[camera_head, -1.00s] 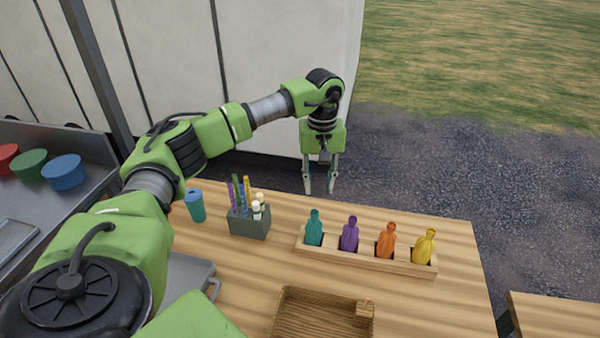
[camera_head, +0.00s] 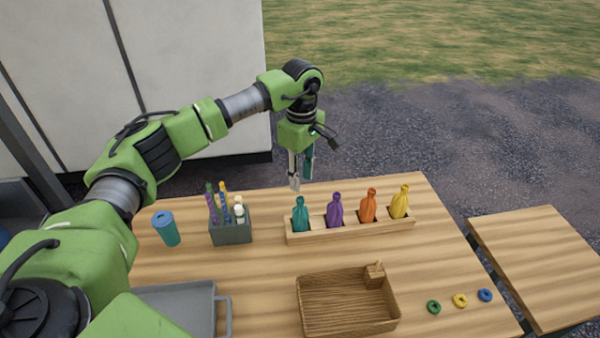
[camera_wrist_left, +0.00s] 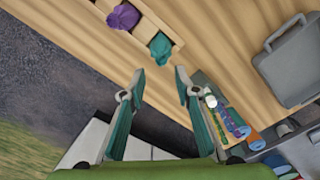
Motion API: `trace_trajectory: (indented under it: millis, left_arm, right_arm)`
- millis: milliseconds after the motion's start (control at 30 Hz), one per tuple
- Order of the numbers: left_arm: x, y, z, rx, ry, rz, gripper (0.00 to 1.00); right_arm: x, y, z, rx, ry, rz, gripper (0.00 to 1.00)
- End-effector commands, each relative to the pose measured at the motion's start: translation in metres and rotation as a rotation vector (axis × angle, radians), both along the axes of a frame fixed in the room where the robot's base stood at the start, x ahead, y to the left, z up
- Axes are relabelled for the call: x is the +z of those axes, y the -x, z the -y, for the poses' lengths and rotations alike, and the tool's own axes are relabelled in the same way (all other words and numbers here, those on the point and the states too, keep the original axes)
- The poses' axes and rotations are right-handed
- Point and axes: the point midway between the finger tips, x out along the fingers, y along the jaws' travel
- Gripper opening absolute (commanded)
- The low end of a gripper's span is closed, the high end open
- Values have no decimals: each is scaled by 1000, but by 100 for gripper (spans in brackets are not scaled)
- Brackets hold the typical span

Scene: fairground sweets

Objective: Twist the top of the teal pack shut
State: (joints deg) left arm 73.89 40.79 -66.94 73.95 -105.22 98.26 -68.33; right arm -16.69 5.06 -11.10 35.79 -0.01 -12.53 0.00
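The teal pack (camera_head: 300,214) stands upright in the leftmost slot of a wooden rack (camera_head: 350,230), its narrow top upward. In the left wrist view the teal pack (camera_wrist_left: 160,46) lies ahead of the fingertips, seen from above. My left gripper (camera_head: 300,183) is above and just behind the teal pack, pointing down, apart from it. In the left wrist view its two fingers (camera_wrist_left: 162,76) are spread with nothing between them. Whether the teal pack's top is twisted is too small to tell. My right gripper is not in view.
Purple (camera_head: 335,211), orange (camera_head: 368,206) and yellow (camera_head: 399,202) packs fill the other slots. A grey holder (camera_head: 231,233) with sticks and a blue cup (camera_head: 165,229) stand left of the rack. A wooden tray (camera_head: 312,312) and several small rings (camera_head: 460,301) are nearer.

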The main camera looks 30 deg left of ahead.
Motion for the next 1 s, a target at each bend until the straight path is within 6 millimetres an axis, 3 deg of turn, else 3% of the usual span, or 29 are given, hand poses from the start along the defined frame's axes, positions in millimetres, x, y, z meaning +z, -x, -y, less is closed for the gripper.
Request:
trace_trajectory:
  millis: [500, 967, 1000]
  left_arm:
    - [-65, 0, -1, -1, 0, -1, 29]
    - [-73, 0, 0, -1, 0, 0, 29]
    - [-73, 0, 0, -1, 0, 0, 19]
  right_arm:
    - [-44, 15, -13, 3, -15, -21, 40]
    - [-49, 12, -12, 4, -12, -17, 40]
    - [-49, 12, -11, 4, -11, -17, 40]
